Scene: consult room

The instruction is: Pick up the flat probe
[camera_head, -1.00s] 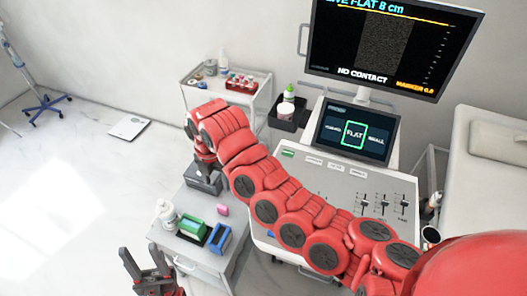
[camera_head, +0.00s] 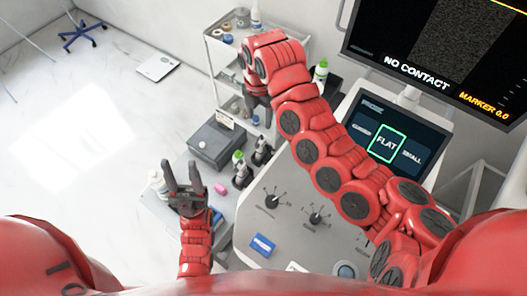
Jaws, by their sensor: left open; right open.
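My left gripper (camera_head: 182,172) is open and empty, fingers pointing up the picture, left of these items. My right gripper (camera_head: 258,108) hangs beyond them, at the end of the red arm curving in from the right. Its fingers are small and partly hidden, with nothing visibly held. The console touchscreen (camera_head: 386,142) highlights "FLAT".
A white bottle (camera_head: 157,183) is behind my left gripper. A white trolley (camera_head: 216,62) stands at the back. The monitor (camera_head: 440,60) reads "NO CONTACT".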

